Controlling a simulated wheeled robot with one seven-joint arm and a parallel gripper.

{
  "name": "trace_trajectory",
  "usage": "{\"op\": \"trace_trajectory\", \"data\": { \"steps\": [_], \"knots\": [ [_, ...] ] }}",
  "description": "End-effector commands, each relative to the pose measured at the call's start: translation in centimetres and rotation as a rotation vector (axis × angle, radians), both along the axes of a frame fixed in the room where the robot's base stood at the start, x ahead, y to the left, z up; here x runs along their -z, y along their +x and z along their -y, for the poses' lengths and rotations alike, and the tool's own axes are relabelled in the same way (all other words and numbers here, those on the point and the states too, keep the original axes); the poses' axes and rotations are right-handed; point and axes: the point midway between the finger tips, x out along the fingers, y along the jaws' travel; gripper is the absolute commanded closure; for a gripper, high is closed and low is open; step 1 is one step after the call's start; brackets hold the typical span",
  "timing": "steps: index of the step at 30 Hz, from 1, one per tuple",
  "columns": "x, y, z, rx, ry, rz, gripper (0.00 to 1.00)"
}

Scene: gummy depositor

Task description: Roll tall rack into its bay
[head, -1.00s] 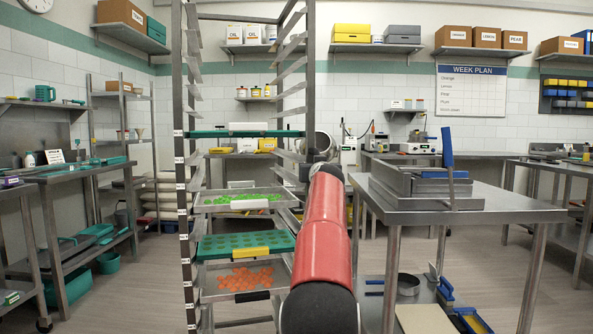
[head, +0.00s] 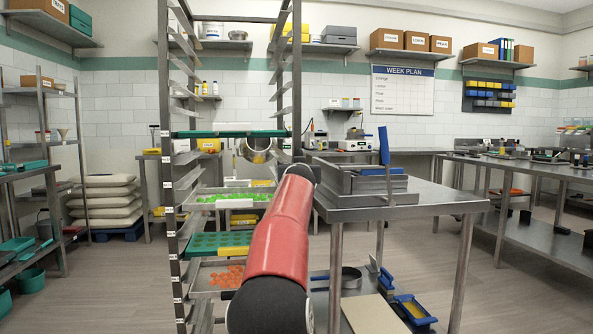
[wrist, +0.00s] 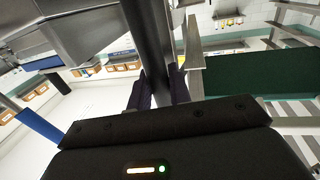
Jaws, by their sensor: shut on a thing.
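The tall rack (head: 168,215) is a steel frame with slanted side runners. It stands upright at centre left in the head view and holds a green tray (head: 222,134) high up, with several trays of green and orange sweets below. My gripper (wrist: 157,90) is shut on one of its upright posts (wrist: 150,35), which passes between the dark fingers in the wrist view. In the head view my red arm reaches to the rack's right post, and hides part of the rack's lower right side. I cannot make out a marked bay for the rack.
A steel table (head: 430,198) with stacked metal frames and a blue handle stands close right of the rack. Benches (head: 540,170) line the far right. Sacks on a pallet (head: 105,195) and shelving stand at the left. Grey floor is open left of the rack.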

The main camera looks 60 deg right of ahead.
Motion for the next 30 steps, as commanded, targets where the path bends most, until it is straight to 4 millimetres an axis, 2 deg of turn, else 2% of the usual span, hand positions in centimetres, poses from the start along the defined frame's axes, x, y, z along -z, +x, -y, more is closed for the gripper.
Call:
{"op": "trace_trajectory", "data": {
  "steps": [1,12,13,17,30],
  "knots": [
    [0.23,-0.48,0.29,0.009,0.003,-0.005,1.00],
    [0.33,-0.79,0.49,0.015,0.003,-0.006,1.00],
    [0.33,-0.81,0.50,0.015,0.003,-0.006,0.76],
    [0.30,-0.77,0.47,0.015,0.002,-0.006,0.61],
    [0.21,-0.73,-0.23,0.009,0.000,-0.001,0.61]
  ]
}}
